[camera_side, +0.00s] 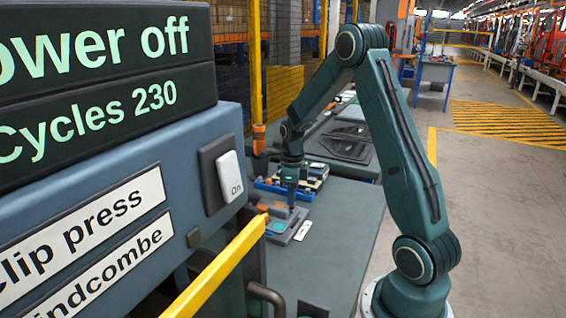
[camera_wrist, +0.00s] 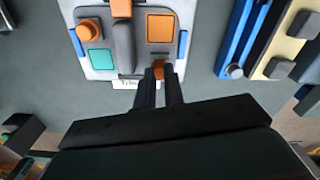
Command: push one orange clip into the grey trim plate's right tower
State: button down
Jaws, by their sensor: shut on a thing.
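The grey trim plate (camera_wrist: 123,72) lies on the bench at the top of the wrist view, and it shows below my arm in the side view (camera_side: 285,228). It carries an orange square (camera_wrist: 160,28), a teal square (camera_wrist: 100,58) and a grey raised bar. An orange round piece (camera_wrist: 89,29) sits at its left. My gripper (camera_wrist: 159,76) is shut on an orange clip (camera_wrist: 158,68) at the plate's lower right. The fingers hide most of this clip and what is under it, so I cannot tell whether it sits in the right tower.
A blue rail (camera_wrist: 238,40) and a cream block (camera_wrist: 285,45) with grey knobs lie right of the plate. A white label (camera_wrist: 135,84) is at the plate's near edge. In the side view, the clip press (camera_side: 110,200) and a yellow bar (camera_side: 220,265) fill the left foreground.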

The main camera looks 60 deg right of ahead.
jog(key=shift+f, duration=0.7)
dwell(0.6)
jog(key=c, duration=1.4)
grip_release()
jog(key=shift+r, duration=0.1)
notch_tip(320, 180, up, 14)
jog(key=shift+f, duration=0.2)
